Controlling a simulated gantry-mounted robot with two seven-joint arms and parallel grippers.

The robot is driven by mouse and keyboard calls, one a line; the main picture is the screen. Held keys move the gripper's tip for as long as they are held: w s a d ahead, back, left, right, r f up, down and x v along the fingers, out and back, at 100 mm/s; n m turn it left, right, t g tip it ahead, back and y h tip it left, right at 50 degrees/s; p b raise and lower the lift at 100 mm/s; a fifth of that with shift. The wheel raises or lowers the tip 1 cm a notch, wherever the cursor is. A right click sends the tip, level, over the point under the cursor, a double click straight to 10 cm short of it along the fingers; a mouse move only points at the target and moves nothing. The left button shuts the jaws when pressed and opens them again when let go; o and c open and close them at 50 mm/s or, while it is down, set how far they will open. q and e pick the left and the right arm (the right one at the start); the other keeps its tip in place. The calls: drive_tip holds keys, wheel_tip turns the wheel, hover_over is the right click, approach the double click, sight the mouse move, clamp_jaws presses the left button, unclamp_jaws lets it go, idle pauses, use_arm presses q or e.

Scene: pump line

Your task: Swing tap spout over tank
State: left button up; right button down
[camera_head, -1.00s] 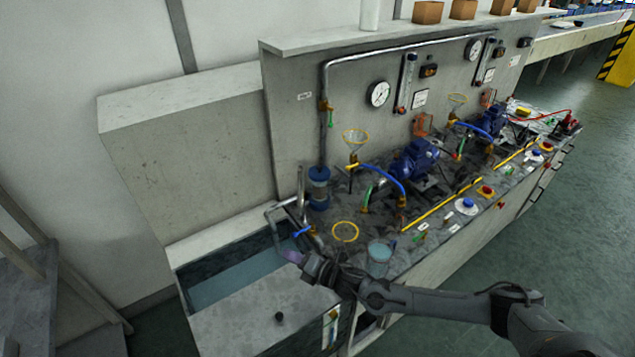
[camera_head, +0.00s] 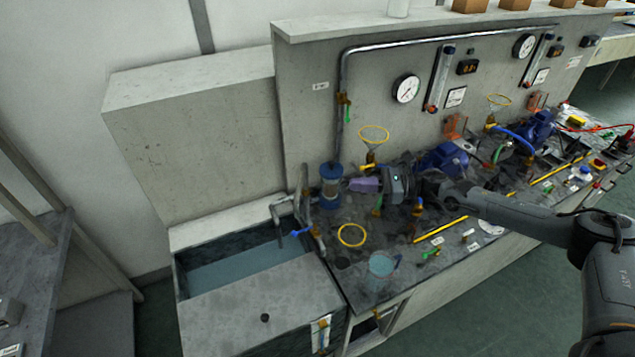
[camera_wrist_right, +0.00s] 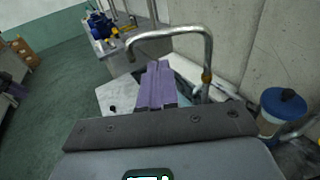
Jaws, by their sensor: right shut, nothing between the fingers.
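The tap spout (camera_head: 283,203) is a bent grey metal pipe at the right end of the tank (camera_head: 190,330). Its free end points down in front of the tank's open, water-filled part, close to the right wall. A blue lever (camera_head: 301,233) sits beside the pipe's foot. The spout's arch (camera_wrist_right: 168,33) also shows in the right wrist view, beyond the fingers. My right gripper (camera_head: 361,185), with purple fingers, is shut and empty, right of the spout and apart from it. The fingers show in the wrist view too (camera_wrist_right: 157,85). My left gripper is not in view.
A blue-capped cylinder (camera_head: 331,187) stands between the spout and my right gripper. A grey panel (camera_head: 300,130) rises behind.

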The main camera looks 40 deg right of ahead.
drive_tip(key=p+x, duration=0.2)
drive_tip(key=x, duration=1)
drive_tip(key=shift+w, duration=0.1)
drive_tip(key=shift+a, duration=0.15)
